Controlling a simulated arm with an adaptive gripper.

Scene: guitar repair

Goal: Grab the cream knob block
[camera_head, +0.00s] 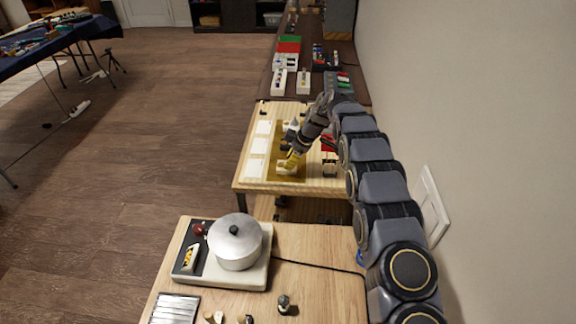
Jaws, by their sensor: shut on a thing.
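White cards (258,148) line the bench's left side. Red and dark items (329,168) sit to the right of my gripper. A nearer table holds a pot (235,242) on a cooker (252,281). Parts trays (304,82) stand behind. A wall bounds the right.

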